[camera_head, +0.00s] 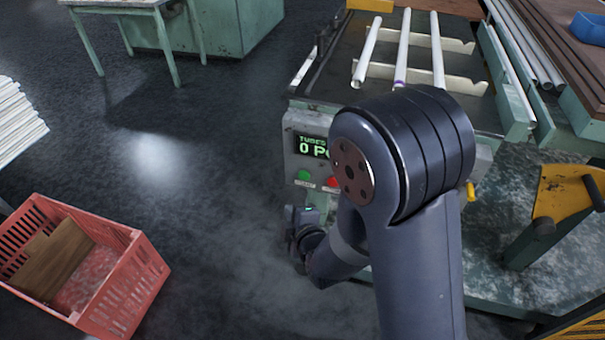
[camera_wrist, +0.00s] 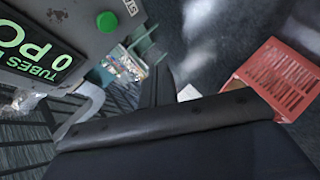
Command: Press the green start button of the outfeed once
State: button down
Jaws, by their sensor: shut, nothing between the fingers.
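The green start button (camera_head: 304,175) is on the grey control panel (camera_head: 290,145), below its display, in the head view. It also shows in the wrist view as a round green button (camera_wrist: 107,22) at the upper left, beside a partly cut-off label. My gripper shows in the wrist view as dark shut fingers (camera_wrist: 155,78), empty, below and to the right of the button and apart from it in the picture. In the head view my wrist is low in front of the panel, just below the button, and the fingertips cannot be made out. My arm covers the panel's right part.
A red button (camera_head: 332,182) sits right of the green one. The display (camera_head: 311,146) reads "TUBES 0" and is partly hidden. Glass tubes (camera_head: 402,45) lie on the outfeed behind the panel. A red crate (camera_head: 150,275) stands lower left, with clear floor between.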

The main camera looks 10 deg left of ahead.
jog(key=shift+w, duration=0.1)
jog(key=p, duration=0.1)
send_near(300, 178)
jog(key=shift+s+a+f+x, duration=0.1)
jog(key=shift+s+a+x, duration=0.05)
jog(key=shift+x, duration=0.7)
jog(key=shift+s+a+f+x, duration=0.1)
jog(key=shift+s+x, duration=0.05)
jog(key=shift+x, duration=0.75)
jog(key=shift+s+a+f+x, duration=0.1)
jog(key=shift+s+a+x, duration=0.05)
jog(key=shift+x, duration=0.7)
jog(key=shift+w, duration=0.1)
jog(key=shift+w, duration=0.4)
jog(key=shift+w+b, duration=0.4)
jog(key=shift+w, duration=0.05)
dwell(0.4)
jog(key=shift+s, duration=0.1)
jog(key=shift+s+b, duration=0.6)
jog(key=shift+s, duration=0.2)
